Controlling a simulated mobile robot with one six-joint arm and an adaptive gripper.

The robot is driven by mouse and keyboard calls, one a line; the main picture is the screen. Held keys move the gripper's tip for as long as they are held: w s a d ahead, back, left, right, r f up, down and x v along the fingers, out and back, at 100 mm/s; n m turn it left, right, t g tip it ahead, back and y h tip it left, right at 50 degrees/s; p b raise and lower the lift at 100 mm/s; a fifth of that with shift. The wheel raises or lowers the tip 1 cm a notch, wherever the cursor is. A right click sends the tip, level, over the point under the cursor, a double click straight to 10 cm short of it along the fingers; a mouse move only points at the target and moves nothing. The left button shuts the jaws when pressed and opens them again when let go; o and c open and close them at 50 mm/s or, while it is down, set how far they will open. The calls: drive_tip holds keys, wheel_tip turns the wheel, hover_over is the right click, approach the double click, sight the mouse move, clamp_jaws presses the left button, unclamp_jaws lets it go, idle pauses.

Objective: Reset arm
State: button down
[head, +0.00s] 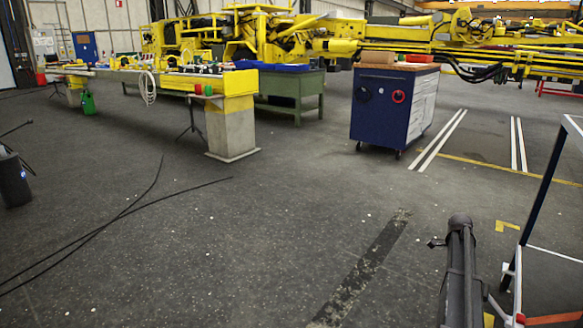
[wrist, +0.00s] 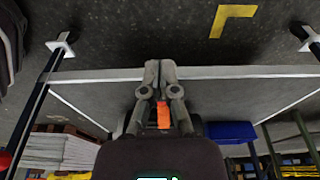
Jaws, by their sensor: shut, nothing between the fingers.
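My gripper (wrist: 160,68) shows in the wrist view, with its two grey fingers together at the tips. Nothing is held at the tips. A small orange-red patch shows in the gap lower between the fingers; I cannot tell what it belongs to. The gripper cannot be made out in the head view.
A pale frame bar (wrist: 240,72) crosses behind the fingers in the wrist view. A blue bin (wrist: 232,132) and a white stack (wrist: 62,150) lie below. The head view shows a blue cabinet (head: 384,112), a concrete-legged bench (head: 231,128), yellow machinery (head: 290,38) and open floor.

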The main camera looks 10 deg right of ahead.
drive_tip(key=s+a+r+n+t+p, duration=0.15)
drive_tip(key=a+n, duration=0.45)
drive_tip(key=a, duration=0.8)
drive_tip(key=s+a+r+n+g+p, duration=0.15)
drive_tip(key=a+n, duration=0.45)
drive_tip(key=a, duration=0.7)
drive_tip(key=s+a+r+n+t+y+p, duration=0.1)
drive_tip(key=s+a+n+p, duration=0.1)
drive_tip(key=s+a+n, duration=0.65)
drive_tip(key=s+a+r+n+t+y+p, duration=0.15)
drive_tip(key=a+n, duration=0.45)
drive_tip(key=a, duration=0.8)
wheel_tip(320, 180, up, 38)
drive_tip(key=p, duration=3.7)
drive_tip(key=shift+s+a+r+g+h, duration=0.15)
drive_tip(key=shift+s+a+g+h, duration=0.15)
drive_tip(key=shift+g+h, duration=0.15)
drive_tip(key=shift+d, duration=0.15)
